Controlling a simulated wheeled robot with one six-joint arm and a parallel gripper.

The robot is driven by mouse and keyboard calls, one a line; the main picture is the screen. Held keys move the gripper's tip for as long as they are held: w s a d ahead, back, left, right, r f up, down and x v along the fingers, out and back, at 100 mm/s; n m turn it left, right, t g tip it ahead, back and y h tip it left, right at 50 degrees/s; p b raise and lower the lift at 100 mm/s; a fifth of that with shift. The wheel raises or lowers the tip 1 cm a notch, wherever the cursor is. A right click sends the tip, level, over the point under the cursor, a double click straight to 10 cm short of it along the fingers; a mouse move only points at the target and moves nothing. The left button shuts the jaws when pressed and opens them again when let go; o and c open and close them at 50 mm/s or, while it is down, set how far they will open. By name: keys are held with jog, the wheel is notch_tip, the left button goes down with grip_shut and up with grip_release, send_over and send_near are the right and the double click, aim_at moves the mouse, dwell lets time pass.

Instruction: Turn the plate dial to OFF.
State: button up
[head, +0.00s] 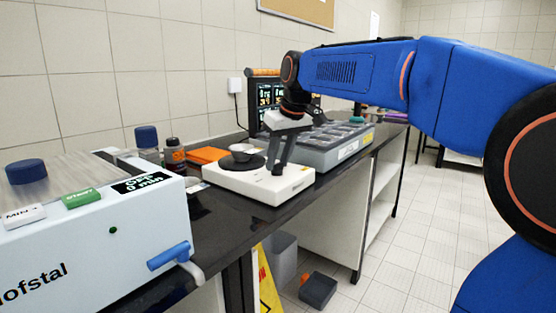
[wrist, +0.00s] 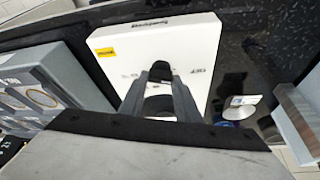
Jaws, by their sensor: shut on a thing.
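The white hot plate (head: 255,183) stands on the dark bench, with a round dark heating disc (head: 237,163) on top. My gripper (head: 277,171) points down at the right part of its top. The wrist view also shows my gripper (wrist: 160,92) with its two dark fingers over the white plate body (wrist: 185,40). The fingers are shut on the plate dial, which is mostly hidden between them. The printed OFF mark (wrist: 198,71) appears upside down to the right of the fingers. The dial's pointer setting cannot be made out.
A small bowl (head: 243,152) sits on the heating disc. A grey compartment tray (head: 335,147) stands just behind my gripper, with a dark screen (head: 266,94) near the wall. A pale blue machine (head: 90,235) fills the near left. The floor at right is open.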

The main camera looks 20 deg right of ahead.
dwell(0.4)
jog(key=o, duration=1)
jog(key=shift+o, duration=0.2)
jog(key=shift+r, duration=0.1)
jog(key=v, duration=1.7)
jog(key=shift+d+r, duration=0.1)
jog(key=shift+r, duration=0.05)
